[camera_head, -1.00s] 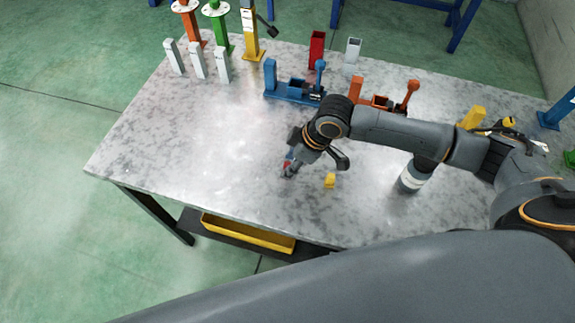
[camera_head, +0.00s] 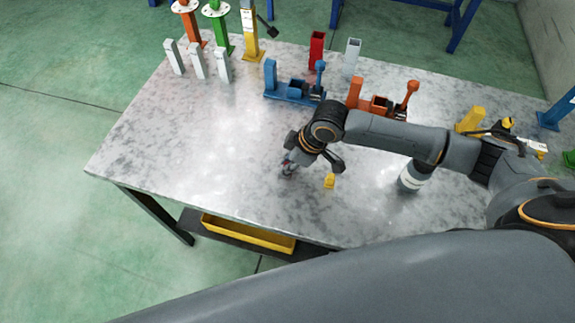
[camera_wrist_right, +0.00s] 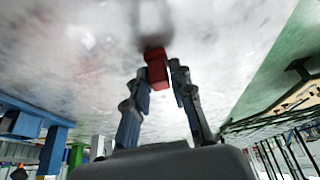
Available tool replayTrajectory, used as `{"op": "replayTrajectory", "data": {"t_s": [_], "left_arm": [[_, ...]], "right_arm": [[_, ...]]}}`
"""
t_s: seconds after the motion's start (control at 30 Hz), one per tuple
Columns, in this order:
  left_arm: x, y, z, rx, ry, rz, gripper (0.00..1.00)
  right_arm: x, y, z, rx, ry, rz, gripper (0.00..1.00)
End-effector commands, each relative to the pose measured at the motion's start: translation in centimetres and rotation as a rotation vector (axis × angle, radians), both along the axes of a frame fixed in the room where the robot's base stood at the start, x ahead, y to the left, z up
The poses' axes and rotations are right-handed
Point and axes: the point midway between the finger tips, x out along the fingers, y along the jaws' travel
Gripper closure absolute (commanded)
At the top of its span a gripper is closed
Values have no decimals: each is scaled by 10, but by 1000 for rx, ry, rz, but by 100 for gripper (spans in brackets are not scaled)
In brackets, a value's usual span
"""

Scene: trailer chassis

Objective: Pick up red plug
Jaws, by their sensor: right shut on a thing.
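The red plug (camera_wrist_right: 156,68) is a small red block between the fingertips of my right gripper (camera_wrist_right: 162,78) in the right wrist view. The fingers are shut on it, and its far end points to the grey tabletop. A dark blurred shadow lies on the table just beyond the plug. In the head view my right gripper (camera_head: 288,169) is low over the front middle of the table, and the plug is mostly hidden by it. I cannot tell whether the plug touches the tabletop. My left gripper is not in view.
A small yellow plug (camera_head: 329,181) is on the table (camera_head: 190,135) just right of my gripper. A blue fixture (camera_head: 290,93) and an orange fixture (camera_head: 378,104) stand behind. Several white posts (camera_head: 197,60) stand at the back left. The table's left part is clear.

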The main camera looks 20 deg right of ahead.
Motion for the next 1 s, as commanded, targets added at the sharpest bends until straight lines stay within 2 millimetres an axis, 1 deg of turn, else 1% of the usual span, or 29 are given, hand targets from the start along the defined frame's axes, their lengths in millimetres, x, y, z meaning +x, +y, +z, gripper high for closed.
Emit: {"op": "replayTrajectory", "data": {"t_s": [0.17,0.27,0.37,0.53,0.6,0.8,0.83,0.87,1.0], "left_arm": [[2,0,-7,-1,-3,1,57],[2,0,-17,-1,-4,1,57],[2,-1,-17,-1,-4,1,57],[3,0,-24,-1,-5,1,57],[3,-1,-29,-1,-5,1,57],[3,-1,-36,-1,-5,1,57],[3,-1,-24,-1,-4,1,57],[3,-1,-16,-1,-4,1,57],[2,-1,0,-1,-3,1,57]], "right_arm": [[1,0,12,1,-5,1,92],[2,0,29,1,-8,1,92],[-17,-2,49,0,-4,4,92],[-52,-6,91,-1,-7,5,92],[-72,-8,96,-1,-2,3,92],[-120,-13,118,-3,-2,3,92],[-122,-14,126,-2,2,-2,92],[-123,-14,129,-2,5,-3,92],[-131,-14,131,0,5,-3,92]]}}
